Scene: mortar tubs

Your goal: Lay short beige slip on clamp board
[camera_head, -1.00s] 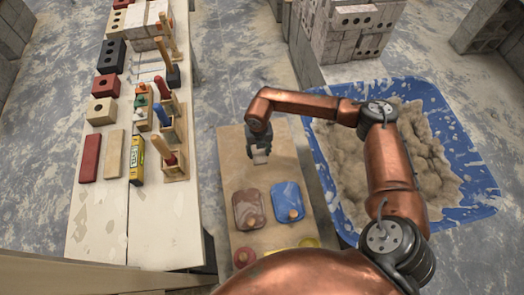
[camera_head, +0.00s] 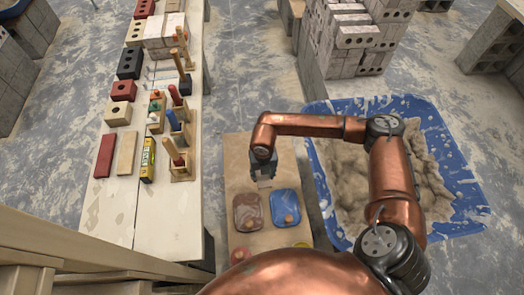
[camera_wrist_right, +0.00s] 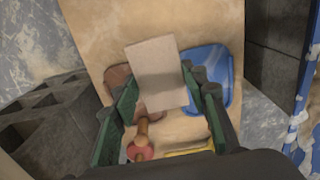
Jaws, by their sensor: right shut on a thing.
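My right gripper (camera_head: 263,171) is shut on a short beige slip (camera_head: 264,183), held over the narrow wooden board. In the right wrist view the same slip (camera_wrist_right: 157,72) stands between the green fingers of the gripper (camera_wrist_right: 160,92), slightly tilted in the picture. It hides part of the brown lid and the wood below it. I cannot tell which surface is the clamp board. A longer beige slip (camera_head: 126,153) lies on the long table at the left, beside a red slip (camera_head: 105,155). My left gripper is not in view.
Grey blocks (camera_head: 352,40) stand behind.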

